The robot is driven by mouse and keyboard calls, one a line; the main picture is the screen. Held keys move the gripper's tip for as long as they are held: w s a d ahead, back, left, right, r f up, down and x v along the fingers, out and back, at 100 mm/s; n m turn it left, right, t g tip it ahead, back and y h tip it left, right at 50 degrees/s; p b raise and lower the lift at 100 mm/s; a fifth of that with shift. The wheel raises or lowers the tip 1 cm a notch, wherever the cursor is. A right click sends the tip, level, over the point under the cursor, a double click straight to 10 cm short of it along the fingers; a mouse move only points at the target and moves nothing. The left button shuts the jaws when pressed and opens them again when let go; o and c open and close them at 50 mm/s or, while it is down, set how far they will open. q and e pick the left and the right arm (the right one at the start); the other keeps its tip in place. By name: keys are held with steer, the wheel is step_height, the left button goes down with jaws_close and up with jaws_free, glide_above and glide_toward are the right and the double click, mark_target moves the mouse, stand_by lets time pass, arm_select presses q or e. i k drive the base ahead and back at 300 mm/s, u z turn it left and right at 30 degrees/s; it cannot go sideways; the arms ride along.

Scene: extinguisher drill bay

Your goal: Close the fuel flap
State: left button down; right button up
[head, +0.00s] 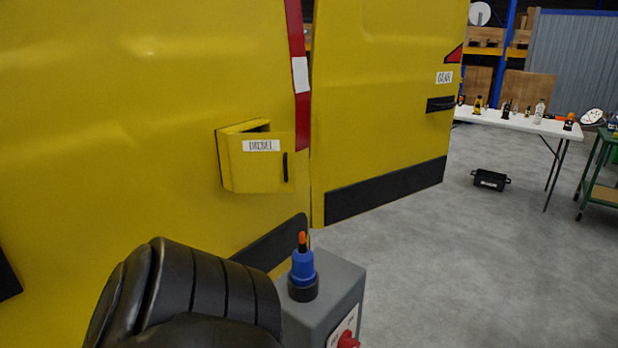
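The fuel flap (257,178) is a small yellow door on the side of the yellow van, left of centre in the head view. It has a white label, which seems to read "DIESEL", and a black upright handle (285,167) near its right edge. The flap stands out from the van's side, and a dark gap shows above it, so it is ajar. The recess behind it is mostly hidden. A black ribbed part of my arm fills the lower left, below the flap and apart from it. Neither gripper shows.
A grey cabinet (325,290) with a blue, orange-tipped item (302,265) on top stands below the flap. The van's rear door (385,95), labelled "GEAR", is right of it. A white table (520,122), a black crate (490,180) and a green cart stand farther right. Open floor lies between.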

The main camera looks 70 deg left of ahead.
mark_target(261, 162)
steer(key=k, duration=0.8)
steer(key=u, duration=0.75)
